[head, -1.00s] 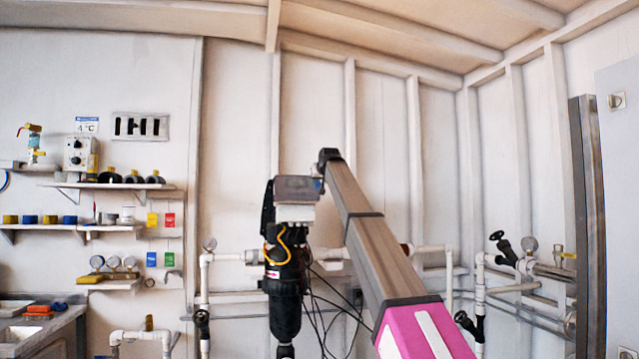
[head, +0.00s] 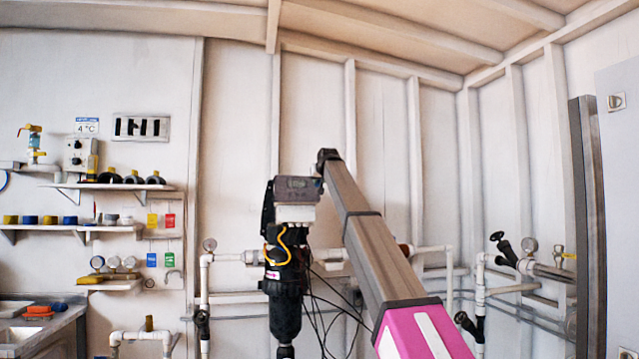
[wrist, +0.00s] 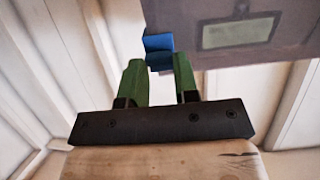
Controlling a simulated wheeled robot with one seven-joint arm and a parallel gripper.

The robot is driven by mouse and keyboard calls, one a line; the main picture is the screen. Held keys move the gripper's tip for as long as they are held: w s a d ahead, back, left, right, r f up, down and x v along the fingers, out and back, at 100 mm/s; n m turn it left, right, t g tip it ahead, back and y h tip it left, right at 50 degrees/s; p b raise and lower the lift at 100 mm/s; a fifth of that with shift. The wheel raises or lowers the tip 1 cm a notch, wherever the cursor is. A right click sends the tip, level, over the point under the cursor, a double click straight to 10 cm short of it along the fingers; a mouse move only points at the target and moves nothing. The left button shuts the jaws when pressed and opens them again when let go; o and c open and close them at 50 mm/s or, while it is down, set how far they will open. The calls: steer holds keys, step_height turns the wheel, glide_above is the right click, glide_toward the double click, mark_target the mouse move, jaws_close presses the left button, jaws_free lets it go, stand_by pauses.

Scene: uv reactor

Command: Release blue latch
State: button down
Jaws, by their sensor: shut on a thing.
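The blue latch (wrist: 158,43) sits at the lower left edge of a grey box with a display in the wrist view. The box (head: 297,189) also shows in the head view, on top of a black housing (head: 285,295). My gripper (wrist: 159,63) has green fingers, and they are shut on the lower part of the latch. The upper part of the latch shows above the fingertips and touches the box edge. In the head view my arm reaches up to the box's right side, and the fingers are too small there to make out.
Black cables (head: 325,312) hang to the right of the housing. White pipes (head: 228,257) run along the wall on both sides. Shelves (head: 115,186) with small parts hang at the left. A grey cabinet (head: 617,170) stands at the right edge.

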steer(key=shift+r, duration=0.2)
steer(key=c, duration=0.8)
jaws_free()
steer(key=shift+c, duration=0.2)
steer(key=v, duration=1)
steer(key=shift+s, duration=0.4)
steer(key=shift+d, duration=0.15)
